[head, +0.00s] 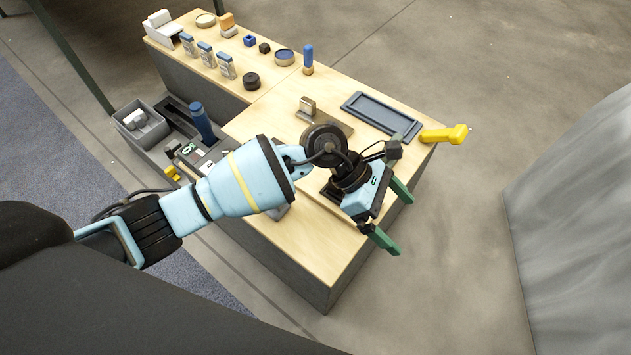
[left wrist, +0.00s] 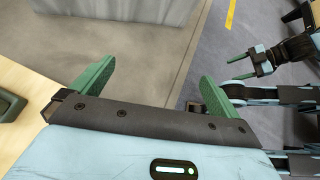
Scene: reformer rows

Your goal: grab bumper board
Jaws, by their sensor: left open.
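I cannot tell for certain which thing is the bumper board. A flat grey-brown piece with an upright block (head: 322,118) lies on the wooden counter, partly hidden behind my left arm. A dark blue rectangular tray-like board (head: 382,116) lies to its right. My left gripper (head: 394,217) is open and empty, its green fingers apart and pointing past the counter's right edge over the floor. It also shows in the left wrist view (left wrist: 153,85), with only floor between the fingers. My right gripper (left wrist: 258,62) shows at the upper right there, fingers apart and empty.
The wooden counter (head: 275,108) holds a yellow handle-shaped piece (head: 443,134) at its far right edge, a blue-handled tool (head: 308,58), a black ring (head: 252,81) and several small bottles. A grey draped surface (head: 575,190) stands at the right. Floor between is clear.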

